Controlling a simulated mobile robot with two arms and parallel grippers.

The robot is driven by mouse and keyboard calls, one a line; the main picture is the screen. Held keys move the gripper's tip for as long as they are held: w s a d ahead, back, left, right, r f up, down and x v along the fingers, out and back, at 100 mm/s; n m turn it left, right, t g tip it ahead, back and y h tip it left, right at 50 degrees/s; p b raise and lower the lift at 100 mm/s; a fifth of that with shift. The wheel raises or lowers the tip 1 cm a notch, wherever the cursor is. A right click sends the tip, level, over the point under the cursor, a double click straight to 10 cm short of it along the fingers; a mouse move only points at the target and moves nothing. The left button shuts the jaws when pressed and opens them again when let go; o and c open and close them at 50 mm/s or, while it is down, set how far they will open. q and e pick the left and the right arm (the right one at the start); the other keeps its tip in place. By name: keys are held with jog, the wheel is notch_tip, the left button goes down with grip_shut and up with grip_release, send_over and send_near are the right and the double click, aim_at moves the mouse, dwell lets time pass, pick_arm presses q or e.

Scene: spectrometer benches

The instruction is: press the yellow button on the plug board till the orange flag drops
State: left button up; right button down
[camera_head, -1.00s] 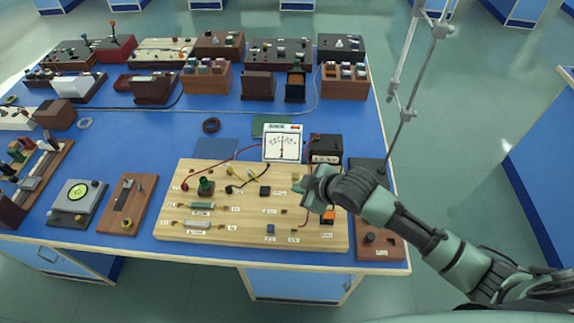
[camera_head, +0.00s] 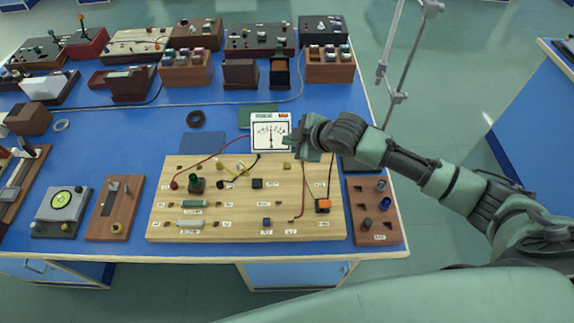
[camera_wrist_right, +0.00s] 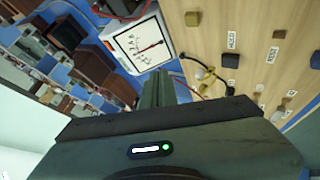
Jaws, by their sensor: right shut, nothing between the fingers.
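The wooden plug board (camera_head: 215,228) lies at the front middle of the blue table. A small square yellow block, seemingly the yellow button (camera_head: 287,166), sits near its back edge; it also shows at the top of the right wrist view (camera_wrist_right: 192,19). A yellow plug (camera_head: 241,166) with a black lead is to its left. A black block with an orange face (camera_head: 323,205), possibly the flag, stands at the board's right. My right gripper (camera_head: 299,146) is shut and empty, above the board's back edge, close to the yellow block and apart from it. My left gripper is out of view.
A white needle meter (camera_head: 270,133) stands behind the board, close to my right gripper. Red and black leads cross the board. A brown board with knobs (camera_head: 375,225) lies to the right. Several instruments fill the back of the table.

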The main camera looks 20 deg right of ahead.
jog(key=b, duration=0.7)
send_over(290, 167)
notch_tip(290, 167, down, 6)
jog(key=shift+f, duration=1.05)
dwell(0.6)
jog(key=shift+f, duration=0.2)
jog(key=shift+f, duration=0.25)
